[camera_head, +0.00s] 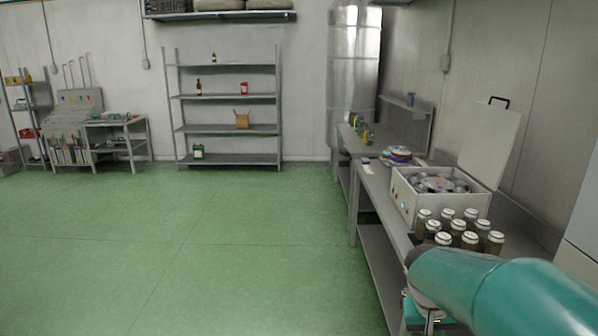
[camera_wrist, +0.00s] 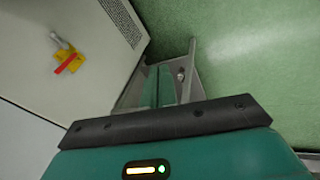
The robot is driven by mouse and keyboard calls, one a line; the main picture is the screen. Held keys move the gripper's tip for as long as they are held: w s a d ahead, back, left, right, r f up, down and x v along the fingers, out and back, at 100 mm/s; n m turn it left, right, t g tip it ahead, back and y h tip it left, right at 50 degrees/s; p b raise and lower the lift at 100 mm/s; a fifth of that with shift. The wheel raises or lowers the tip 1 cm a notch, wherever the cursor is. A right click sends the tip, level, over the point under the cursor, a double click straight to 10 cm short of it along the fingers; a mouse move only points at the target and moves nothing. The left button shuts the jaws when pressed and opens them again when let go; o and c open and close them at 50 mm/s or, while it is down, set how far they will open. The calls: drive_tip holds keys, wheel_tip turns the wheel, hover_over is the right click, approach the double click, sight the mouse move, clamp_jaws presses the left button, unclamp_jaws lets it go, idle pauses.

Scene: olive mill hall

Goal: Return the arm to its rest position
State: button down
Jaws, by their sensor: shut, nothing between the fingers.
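In the head view, my teal arm (camera_head: 500,290) reaches in from the lower right, in front of the near end of the workbench (camera_head: 375,205). My gripper is mostly hidden there, below the arm. In the wrist view, my gripper (camera_wrist: 159,70) shows beyond the black bar of the teal hand. Its two teal fingers are together, with nothing seen between them. The gripper points down past a pale cabinet (camera_wrist: 65,75) towards the green floor (camera_wrist: 250,75).
Brown jars with white lids (camera_head: 457,238) stand near the arm. A shelf rack (camera_head: 228,130) stands far back. Floor at left is clear.

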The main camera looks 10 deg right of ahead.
drive_tip(key=s+a+r+n+t+y, duration=0.2)
drive_tip(key=s+a, duration=0.3)
drive_tip(key=a, duration=0.4)
drive_tip(key=s+a+r+n+t+y, duration=0.2)
drive_tip(key=s+a+r, duration=0.3)
drive_tip(key=a, duration=0.5)
drive_tip(key=shift+s+a+r+n+t, duration=0.2)
drive_tip(key=shift+s+n+t, duration=0.1)
drive_tip(key=shift+t, duration=0.2)
